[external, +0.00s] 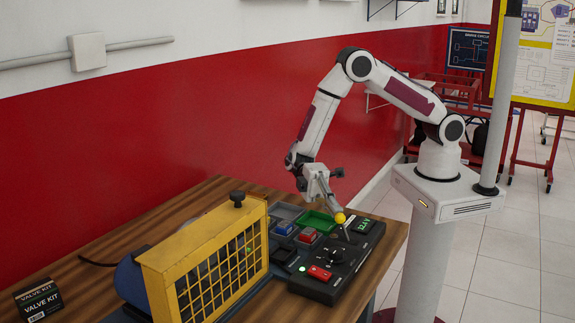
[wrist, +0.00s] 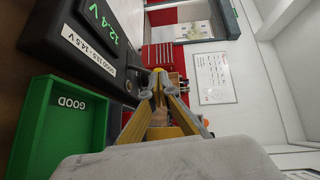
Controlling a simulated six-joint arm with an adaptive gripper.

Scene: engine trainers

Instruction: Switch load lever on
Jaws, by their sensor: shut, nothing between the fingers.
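A yellow ball knob (external: 340,218) tops a short grey lever on the black control panel (external: 318,290), near the panel's display end. My gripper (external: 336,208) is shut and points down right at the knob; I cannot tell whether it touches it. In the wrist view my fingers (wrist: 159,76) are closed together and hold nothing. The lever is not clearly visible there. The panel's display (wrist: 102,25) reads 12.4 V.
The panel also has a red switch (external: 320,273), a black dial and a lit green lamp. A green tray (wrist: 45,140) marked GOOD lies beside it. A yellow caged unit (external: 205,262) stands at the front left, and a VALVE KIT box (external: 38,300) sits at the table's left.

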